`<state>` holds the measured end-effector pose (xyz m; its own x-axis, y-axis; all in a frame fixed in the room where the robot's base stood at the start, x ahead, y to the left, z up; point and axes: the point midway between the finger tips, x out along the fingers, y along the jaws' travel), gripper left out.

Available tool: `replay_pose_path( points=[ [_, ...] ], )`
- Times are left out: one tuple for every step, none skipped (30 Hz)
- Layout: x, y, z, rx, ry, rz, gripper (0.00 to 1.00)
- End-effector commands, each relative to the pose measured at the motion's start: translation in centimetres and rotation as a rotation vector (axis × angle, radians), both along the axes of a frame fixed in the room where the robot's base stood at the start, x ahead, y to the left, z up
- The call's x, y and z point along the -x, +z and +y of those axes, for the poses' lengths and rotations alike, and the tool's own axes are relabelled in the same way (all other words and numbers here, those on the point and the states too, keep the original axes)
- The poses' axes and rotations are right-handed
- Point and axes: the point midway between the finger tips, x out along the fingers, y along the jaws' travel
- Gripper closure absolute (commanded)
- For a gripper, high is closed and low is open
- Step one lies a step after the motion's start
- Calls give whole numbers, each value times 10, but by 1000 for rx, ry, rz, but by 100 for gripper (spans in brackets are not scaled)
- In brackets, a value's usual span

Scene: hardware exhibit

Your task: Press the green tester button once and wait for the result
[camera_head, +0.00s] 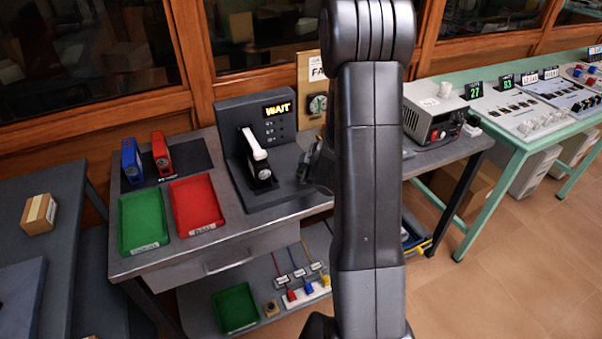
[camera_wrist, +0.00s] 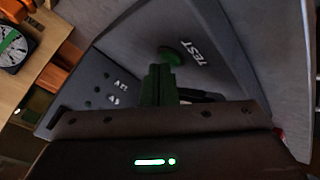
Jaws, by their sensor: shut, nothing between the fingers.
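The grey tester (camera_head: 233,118) stands on the workbench, and its display (camera_head: 278,108) reads WAIT in lit yellow letters. A white-handled clamp (camera_head: 256,150) sits on its base. In the wrist view the round green button (camera_wrist: 180,51) lies beside the TEST label (camera_wrist: 195,53) on the tester's grey surface. My gripper (camera_wrist: 158,70) is shut and empty, its fingertips right at the button's near edge. I cannot tell whether they press it. In the head view my gripper (camera_head: 316,168) is partly hidden by my arm at the tester's right side, and the button cannot be made out.
A green tray (camera_head: 143,222) and a red tray (camera_head: 196,205) lie on the bench left of the tester. Blue (camera_head: 131,160) and red (camera_head: 160,153) devices stand behind them. A power supply (camera_head: 434,112) is to the right. Trays and cables fill the lower shelf.

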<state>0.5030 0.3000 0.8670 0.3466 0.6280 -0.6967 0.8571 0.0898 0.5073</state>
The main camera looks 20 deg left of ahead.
Motion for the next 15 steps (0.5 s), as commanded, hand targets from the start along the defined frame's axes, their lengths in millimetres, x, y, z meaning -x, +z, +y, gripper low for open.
replay_pose_path(
  points=[
    [0, 4, 0, 1, 0, 1, 100],
    [0, 6, 0, 1, 0, 1, 100],
    [0, 9, 0, 1, 0, 1, 100],
    [0, 11, 0, 1, 0, 1, 100],
    [0, 12, 0, 0, 0, 0, 100],
    [0, 14, 0, 0, 0, 0, 100],
    [0, 15, 0, 0, 0, 0, 100],
    [0, 15, 0, 0, 0, 0, 100],
    [0, 15, 0, 0, 0, 0, 100],
    [0, 15, 0, 0, 0, 0, 100],
    [0, 14, 0, 0, 0, 0, 100],
    [0, 14, 0, 0, 0, 0, 100],
    [0, 14, 0, 0, 0, 0, 100],
    [0, 14, 0, 0, 0, 0, 100],
    [0, 14, 0, 0, 0, 0, 100]
  ],
)
